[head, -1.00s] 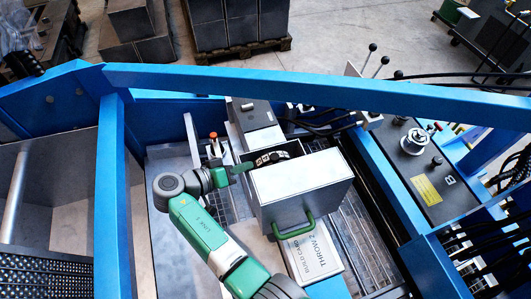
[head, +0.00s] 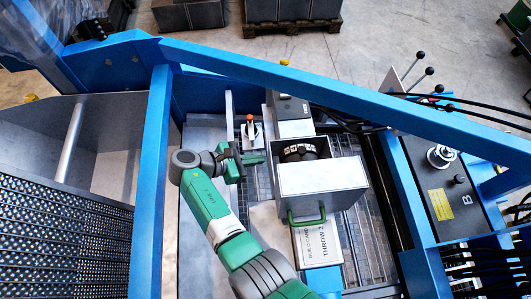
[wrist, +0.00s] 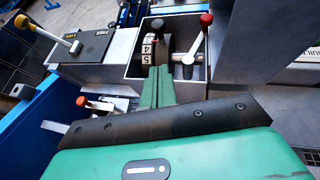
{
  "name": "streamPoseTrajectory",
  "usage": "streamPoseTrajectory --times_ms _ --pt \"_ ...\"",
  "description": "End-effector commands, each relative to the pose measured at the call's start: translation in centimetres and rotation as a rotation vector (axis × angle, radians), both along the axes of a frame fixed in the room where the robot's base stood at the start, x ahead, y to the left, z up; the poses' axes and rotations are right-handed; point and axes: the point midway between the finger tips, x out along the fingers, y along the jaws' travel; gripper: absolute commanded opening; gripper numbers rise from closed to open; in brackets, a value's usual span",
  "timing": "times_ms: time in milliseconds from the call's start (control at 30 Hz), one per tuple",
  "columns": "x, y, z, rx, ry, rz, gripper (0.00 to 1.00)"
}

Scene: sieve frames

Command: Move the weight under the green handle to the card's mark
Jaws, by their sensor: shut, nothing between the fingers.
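A green handle (head: 306,216) is fixed on the near side of a large grey box (head: 320,180). Below it lies a white card (head: 318,245) reading "BUILD CARD" and "THROW 2"; the rest is too small to read. My gripper (head: 262,159) is shut and empty, just left of the box. Its green fingers also show in the wrist view (wrist: 158,72), in front of an open housing (wrist: 135,75). Inside is a numbered drum (wrist: 149,50) showing 5 and 4. A grey collar (wrist: 187,67) sits on a white bar beside it. I cannot tell which piece is the weight.
A red-knobbed lever (wrist: 206,22) rises over the housing. An orange-knobbed lever (head: 250,120) stands behind my gripper, and a yellow-knobbed lever (wrist: 22,21) shows at left in the wrist view. A blue beam (head: 330,85) crosses overhead. A control panel (head: 440,190) stands at right.

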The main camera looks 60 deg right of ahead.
Motion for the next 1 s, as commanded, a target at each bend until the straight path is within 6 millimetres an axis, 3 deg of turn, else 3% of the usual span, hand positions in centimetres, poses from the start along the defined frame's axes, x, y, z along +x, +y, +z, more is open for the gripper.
streamPoseTrajectory --times_ms 333,500,1000 --pt "-4.3 -5.4 -3.7 0.0 0.0 -0.004 0.0" --pt "-5.8 -7.4 -3.3 -0.002 -0.001 -0.004 0.0" --pt "-6.6 -8.5 -3.1 -0.001 -0.002 -0.002 0.0"
